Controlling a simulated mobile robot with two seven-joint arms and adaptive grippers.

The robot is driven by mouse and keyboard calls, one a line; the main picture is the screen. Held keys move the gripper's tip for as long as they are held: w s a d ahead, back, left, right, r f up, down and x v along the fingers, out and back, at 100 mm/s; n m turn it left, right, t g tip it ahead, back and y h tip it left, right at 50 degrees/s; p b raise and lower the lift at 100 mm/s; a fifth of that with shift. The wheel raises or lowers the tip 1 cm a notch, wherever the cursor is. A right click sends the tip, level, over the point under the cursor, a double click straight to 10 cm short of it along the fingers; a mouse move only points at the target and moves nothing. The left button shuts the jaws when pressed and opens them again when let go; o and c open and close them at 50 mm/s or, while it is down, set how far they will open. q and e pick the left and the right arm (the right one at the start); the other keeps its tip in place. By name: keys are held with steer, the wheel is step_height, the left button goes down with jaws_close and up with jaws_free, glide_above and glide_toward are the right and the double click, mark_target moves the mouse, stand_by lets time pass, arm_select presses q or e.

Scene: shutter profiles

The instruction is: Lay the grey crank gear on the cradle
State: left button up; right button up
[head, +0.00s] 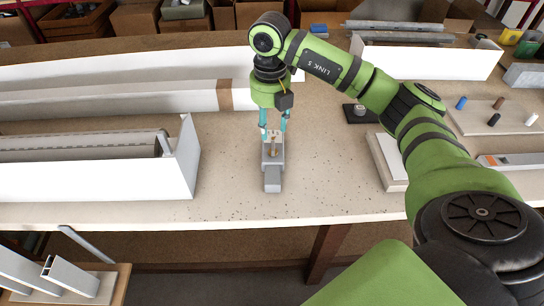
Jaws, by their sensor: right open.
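A grey blocky part, which looks like the grey crank gear (272,181), lies on the bench near its front edge, with a small brownish piece on its upper half. My right gripper (273,136) points down over the far end of this part. Its teal fingers are apart, one on each side of the part's far end; I cannot tell whether they touch it. I cannot make out the cradle for certain; a low white block (388,160) lies to the right, partly behind my right arm. My left gripper is not in view.
A long white box (95,180) stands left of the part. A small black base (351,113) and a board with coloured pegs (503,113) are to the right. The bench between the part and the white block is clear.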

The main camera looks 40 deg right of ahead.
mark_target(272, 147)
steer(key=shift+s+f+m+p, duration=0.1)
steer(key=shift+f+m+p, duration=0.2)
steer(key=shift+f, duration=0.25)
step_height(272, 147, down, 5)
steer(key=p, duration=0.2)
steer(key=shift+s+f+p, duration=0.15)
steer(key=shift+f+p, duration=0.05)
steer(key=shift+p, duration=0.15)
steer(key=shift+f, duration=0.35)
jaws_close()
